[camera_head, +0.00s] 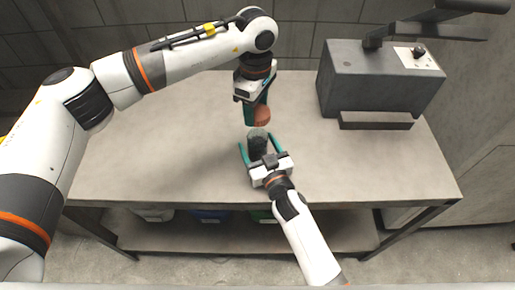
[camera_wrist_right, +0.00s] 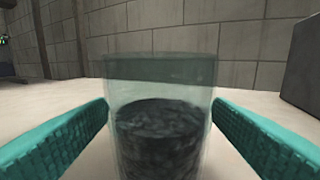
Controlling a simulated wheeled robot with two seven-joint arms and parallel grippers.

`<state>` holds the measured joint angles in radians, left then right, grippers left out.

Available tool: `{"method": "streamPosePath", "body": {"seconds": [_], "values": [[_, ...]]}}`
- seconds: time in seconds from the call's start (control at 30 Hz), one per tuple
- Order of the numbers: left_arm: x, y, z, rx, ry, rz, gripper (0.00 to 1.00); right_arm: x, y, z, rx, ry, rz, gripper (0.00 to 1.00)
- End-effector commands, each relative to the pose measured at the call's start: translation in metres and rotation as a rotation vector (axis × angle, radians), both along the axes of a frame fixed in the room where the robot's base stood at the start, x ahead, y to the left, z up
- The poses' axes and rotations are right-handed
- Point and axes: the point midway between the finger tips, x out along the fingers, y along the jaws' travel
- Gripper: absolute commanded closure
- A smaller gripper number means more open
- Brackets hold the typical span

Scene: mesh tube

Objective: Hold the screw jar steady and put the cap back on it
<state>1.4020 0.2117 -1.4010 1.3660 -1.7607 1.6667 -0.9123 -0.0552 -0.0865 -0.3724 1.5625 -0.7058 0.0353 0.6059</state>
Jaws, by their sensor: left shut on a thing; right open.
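The screw jar (camera_head: 257,135) stands upright on the table, clear-walled with dark contents. In the right wrist view the jar (camera_wrist_right: 162,92) fills the middle, its dark filling reaching about halfway up and its upper part see-through. My right gripper (camera_head: 259,148) is open, with one teal finger on each side of the jar. I cannot tell whether either finger touches it. My left gripper (camera_head: 256,112) is shut on the orange-brown cap (camera_head: 262,116), just behind the jar in the head view. The cap appears apart from the jar.
A dark grey machine (camera_head: 370,85) with an overhead arm stands at the back right of the table (camera_head: 170,150). The table's left side and front right are clear. Several bins sit on the shelf below.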

Motion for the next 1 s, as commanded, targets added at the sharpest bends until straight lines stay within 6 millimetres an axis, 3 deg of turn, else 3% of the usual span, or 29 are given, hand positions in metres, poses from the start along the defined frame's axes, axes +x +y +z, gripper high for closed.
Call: {"method": "streamPosePath", "body": {"seconds": [0.2,0.57,1.0], "values": [[0.000,0.000,0.000,0.000,0.000,0.000,0.66,0.020,0.008,0.000,-0.001,-0.001,-0.001,0.26],[0.000,0.000,0.000,0.000,0.000,0.000,0.66,0.023,0.009,0.000,-0.001,0.001,0.000,0.26],[0.000,0.000,0.000,0.000,0.000,0.000,0.66,0.023,0.009,0.000,-0.001,0.000,0.000,0.93]]}}
